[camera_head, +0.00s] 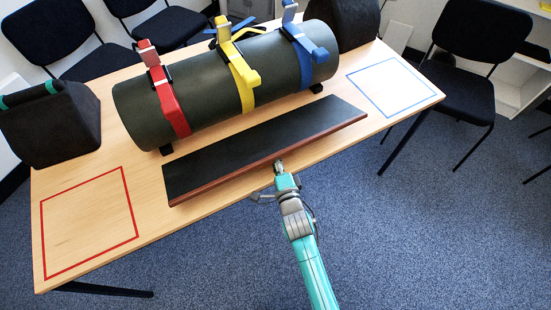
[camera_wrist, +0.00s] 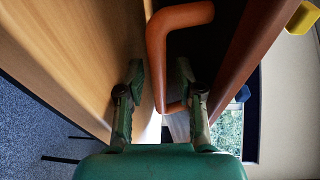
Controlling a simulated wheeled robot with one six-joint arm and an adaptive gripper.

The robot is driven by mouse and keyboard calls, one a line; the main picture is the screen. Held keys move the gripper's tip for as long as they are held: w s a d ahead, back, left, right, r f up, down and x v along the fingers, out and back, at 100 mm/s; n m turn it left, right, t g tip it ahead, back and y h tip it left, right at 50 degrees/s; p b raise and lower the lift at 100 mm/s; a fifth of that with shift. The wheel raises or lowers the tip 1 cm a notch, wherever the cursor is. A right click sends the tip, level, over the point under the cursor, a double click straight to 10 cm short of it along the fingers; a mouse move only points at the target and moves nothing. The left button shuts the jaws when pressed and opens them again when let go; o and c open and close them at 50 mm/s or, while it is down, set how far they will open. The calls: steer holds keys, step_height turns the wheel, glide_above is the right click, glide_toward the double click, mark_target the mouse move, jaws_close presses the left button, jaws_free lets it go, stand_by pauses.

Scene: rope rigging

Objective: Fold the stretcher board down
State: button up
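The stretcher board (camera_head: 265,145) is a long dark panel with a red-brown edge, in front of the dark green cylinder on the table. In the wrist view its brown edge (camera_wrist: 250,50) shows at the right, with a dark face beside it. I cannot tell how far the board is tilted. An orange-brown bent handle (camera_wrist: 158,60) stands in front of that dark face. My gripper (camera_head: 279,165) is at the board's near edge. In the wrist view my gripper (camera_wrist: 161,85) has its fingers apart, with the handle between them; no firm contact shows.
The cylinder (camera_head: 205,95) carries a red strap (camera_head: 170,105), a yellow strap (camera_head: 242,78) and a blue strap (camera_head: 303,60). Dark blocks stand at the table's left (camera_head: 50,125) and far end (camera_head: 342,20). The red (camera_head: 135,215) and blue (camera_head: 430,92) outlined squares are empty. Chairs surround the table.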

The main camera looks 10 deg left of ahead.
steer(key=v, duration=1.2)
